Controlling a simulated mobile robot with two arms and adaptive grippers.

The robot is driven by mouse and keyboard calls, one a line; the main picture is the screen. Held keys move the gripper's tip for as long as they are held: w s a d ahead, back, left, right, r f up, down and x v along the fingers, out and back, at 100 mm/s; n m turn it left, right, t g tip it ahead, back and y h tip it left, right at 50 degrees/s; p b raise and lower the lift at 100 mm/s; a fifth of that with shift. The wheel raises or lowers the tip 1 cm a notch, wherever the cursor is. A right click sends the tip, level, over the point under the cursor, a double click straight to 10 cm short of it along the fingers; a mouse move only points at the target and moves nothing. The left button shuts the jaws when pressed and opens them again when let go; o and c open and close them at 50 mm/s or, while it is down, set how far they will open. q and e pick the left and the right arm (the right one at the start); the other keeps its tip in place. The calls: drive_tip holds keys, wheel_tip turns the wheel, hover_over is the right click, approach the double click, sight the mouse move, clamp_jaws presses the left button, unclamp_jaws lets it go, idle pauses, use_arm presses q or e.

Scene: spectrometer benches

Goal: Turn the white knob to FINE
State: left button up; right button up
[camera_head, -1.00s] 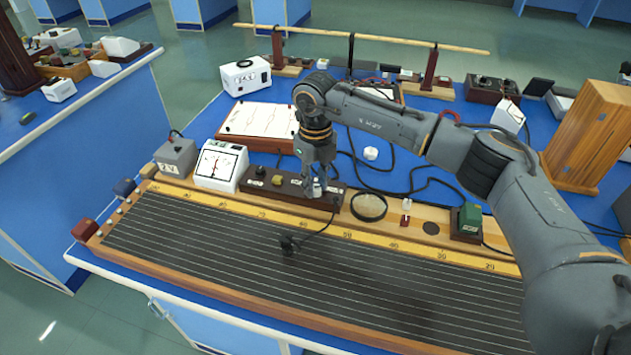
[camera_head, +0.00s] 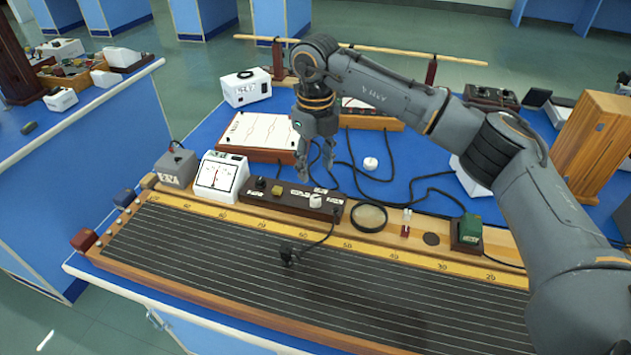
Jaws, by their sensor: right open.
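The white knob (camera_head: 315,201) sits on top of a long dark brown box (camera_head: 270,198) at the back edge of the wire board. Small white labels lie around the knob; their lettering is too small to read, so I cannot tell which one it points at. My right gripper (camera_head: 317,172) points down, open and empty, just above and behind the knob, apart from it. A dark yellow knob (camera_head: 277,190) and a black knob (camera_head: 260,184) are on the same box, to the left. My left gripper is not in view.
A white meter (camera_head: 220,177) and a grey box (camera_head: 176,167) stand left of the brown box. A magnifying lens (camera_head: 369,216) lies to its right, with a green-topped block (camera_head: 468,230) further right. Black cables run over the blue bench (camera_head: 400,165) behind.

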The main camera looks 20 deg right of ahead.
drive_tip(key=shift+r, duration=1.7)
drive_tip(key=shift+r, duration=0.1)
